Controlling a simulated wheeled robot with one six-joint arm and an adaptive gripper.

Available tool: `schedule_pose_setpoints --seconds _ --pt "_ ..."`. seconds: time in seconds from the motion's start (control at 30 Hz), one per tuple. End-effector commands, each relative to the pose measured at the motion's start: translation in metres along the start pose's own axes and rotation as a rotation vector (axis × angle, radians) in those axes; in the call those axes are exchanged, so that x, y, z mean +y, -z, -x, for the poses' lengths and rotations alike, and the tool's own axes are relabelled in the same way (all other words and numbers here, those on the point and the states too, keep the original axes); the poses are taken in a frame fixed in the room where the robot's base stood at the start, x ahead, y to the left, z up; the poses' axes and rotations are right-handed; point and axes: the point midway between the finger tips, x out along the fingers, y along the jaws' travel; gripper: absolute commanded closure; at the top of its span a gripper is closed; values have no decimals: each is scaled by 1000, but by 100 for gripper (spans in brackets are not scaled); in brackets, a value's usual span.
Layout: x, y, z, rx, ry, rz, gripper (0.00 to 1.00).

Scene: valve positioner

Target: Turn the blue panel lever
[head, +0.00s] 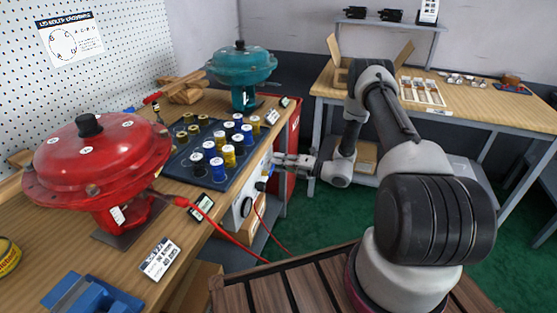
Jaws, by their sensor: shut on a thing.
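The blue panel lever (269,173) shows as a small blue piece on the light panel (236,214) at the front of the left workbench. My gripper (278,161) reaches to the panel from the right, with its fingers pointing left. It is shut on the blue lever. The fingers cover part of the lever, and its exact angle is too small to tell.
A black round knob (246,207) sits lower on the panel. A red cable (228,236) hangs in front of it. The workbench carries a red actuator (95,165), a teal actuator (242,68) and a tray (180,168) of several spools. Green floor lies right.

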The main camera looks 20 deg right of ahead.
Motion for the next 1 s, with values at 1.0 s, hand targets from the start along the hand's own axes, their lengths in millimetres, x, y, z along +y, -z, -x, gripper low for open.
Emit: schedule_pose_setpoints --seconds 1.0 --pt "-20 4 1 0 3 -271 100"
